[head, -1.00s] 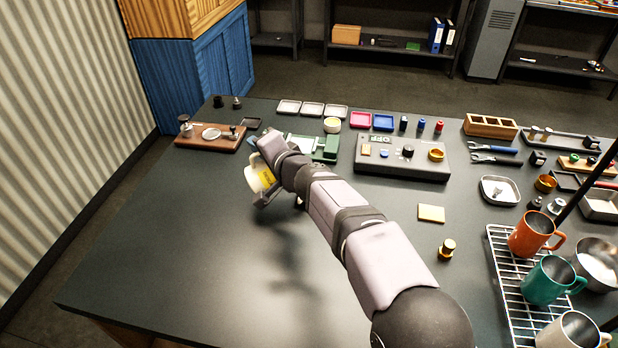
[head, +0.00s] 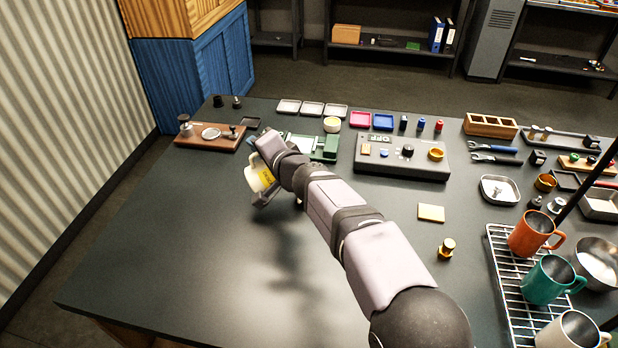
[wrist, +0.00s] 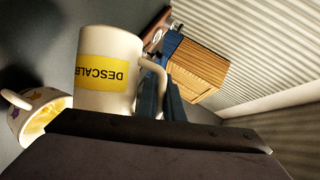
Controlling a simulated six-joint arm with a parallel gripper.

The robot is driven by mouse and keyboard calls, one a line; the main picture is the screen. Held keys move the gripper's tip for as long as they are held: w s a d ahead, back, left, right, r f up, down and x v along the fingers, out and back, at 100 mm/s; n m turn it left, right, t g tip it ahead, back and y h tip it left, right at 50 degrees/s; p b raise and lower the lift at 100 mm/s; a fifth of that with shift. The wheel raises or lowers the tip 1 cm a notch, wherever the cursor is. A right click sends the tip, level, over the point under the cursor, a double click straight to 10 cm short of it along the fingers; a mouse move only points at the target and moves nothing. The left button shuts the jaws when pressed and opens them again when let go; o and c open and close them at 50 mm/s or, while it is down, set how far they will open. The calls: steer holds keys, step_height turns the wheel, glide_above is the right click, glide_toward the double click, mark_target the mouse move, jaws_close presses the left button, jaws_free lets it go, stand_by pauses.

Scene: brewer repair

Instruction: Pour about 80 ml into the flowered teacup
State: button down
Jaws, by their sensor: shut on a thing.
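My gripper (wrist: 160,100) is shut on the handle of a white mug (wrist: 103,98) with a yellow label reading DESCALE. The mug also shows in the head view (head: 254,180), tilted above the left part of the bench. Its mouth is hidden behind my gripper in the wrist view. The flowered teacup (wrist: 14,128) is at the lower left of that view, close to the mug's mouth end. Yellow shows inside the teacup; its level cannot be told. In the head view my arm hides the teacup. No pouring stream can be made out.
A wooden board (head: 190,139) with small metal parts lies at the back left. A grey control box (head: 402,170) stands right of my arm. A wire rack (head: 510,292) with mugs is at the right. The front left of the bench is clear.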

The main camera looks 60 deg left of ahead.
steer(key=shift+s+a+f+n, duration=0.2)
steer(key=shift+s+f+n, duration=0.3)
steer(key=shift+s+f, duration=0.1)
steer(key=shift+s+a+f+n+t+h+p, duration=0.15)
steer(key=shift+s+f+n+t+h+p, duration=0.2)
steer(key=shift+f+n+t+h+p, duration=0.25)
steer(key=shift+s+a+f+n+t+p, duration=0.1)
steer(key=shift+s+f+n+t+p, duration=0.2)
steer(key=shift+f+n+t+p, duration=0.6)
steer(key=shift+r+m+g+p, duration=0.15)
steer(key=shift+m+g+p, duration=0.15)
steer(key=shift+g, duration=0.1)
steer(key=shift+s+a+h+p, duration=0.1)
steer(key=shift+s+h+p, duration=0.2)
steer(key=shift+p, duration=1.05)
